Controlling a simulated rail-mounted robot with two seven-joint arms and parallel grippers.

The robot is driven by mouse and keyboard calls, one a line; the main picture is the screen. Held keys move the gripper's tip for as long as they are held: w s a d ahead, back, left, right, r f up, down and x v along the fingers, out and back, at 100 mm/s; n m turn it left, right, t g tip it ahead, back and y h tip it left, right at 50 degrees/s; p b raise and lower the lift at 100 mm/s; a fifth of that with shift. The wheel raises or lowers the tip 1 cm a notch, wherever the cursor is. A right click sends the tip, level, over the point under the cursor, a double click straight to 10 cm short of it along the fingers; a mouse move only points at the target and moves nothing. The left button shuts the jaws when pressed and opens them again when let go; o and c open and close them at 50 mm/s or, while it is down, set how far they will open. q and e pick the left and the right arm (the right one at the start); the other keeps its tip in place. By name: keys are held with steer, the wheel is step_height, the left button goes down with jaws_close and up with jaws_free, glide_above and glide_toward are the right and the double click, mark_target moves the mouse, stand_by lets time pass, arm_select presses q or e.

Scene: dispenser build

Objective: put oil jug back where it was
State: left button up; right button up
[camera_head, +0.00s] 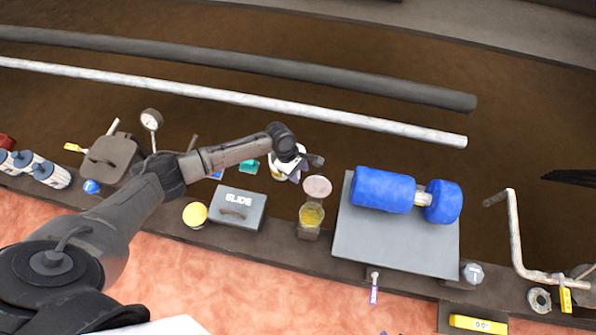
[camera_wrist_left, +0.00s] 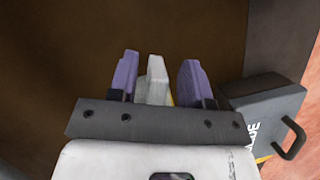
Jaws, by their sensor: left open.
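My left gripper (camera_head: 290,172) reaches over the far edge of the ledge, behind the grey box marked "SLIDE". In the left wrist view its two purple fingers (camera_wrist_left: 158,82) stand apart. A pale grey-white object (camera_wrist_left: 156,78) with a little yellow on it shows between the fingers. It may be the oil jug, but most of it is hidden, and I cannot tell whether the fingers touch it. A small jar with yellow contents (camera_head: 311,215) stands on the ledge to the right of the gripper. My right gripper is not in view.
The grey "SLIDE" box (camera_head: 237,207) and a yellow round knob (camera_head: 195,214) are near my left arm. A grey plate (camera_head: 390,240) carries a blue roller (camera_head: 384,190). A bent pipe (camera_head: 516,240) stands at the right. Two long rails (camera_head: 300,110) cross behind.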

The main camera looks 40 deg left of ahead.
arm_select(q)
steer(key=p+v, duration=0.6)
steer(key=v, duration=0.4)
steer(key=shift+r+p, duration=0.15)
steer(key=shift+p, duration=0.2)
steer(key=shift+p+v, duration=0.45)
steer(key=shift+v, duration=0.4)
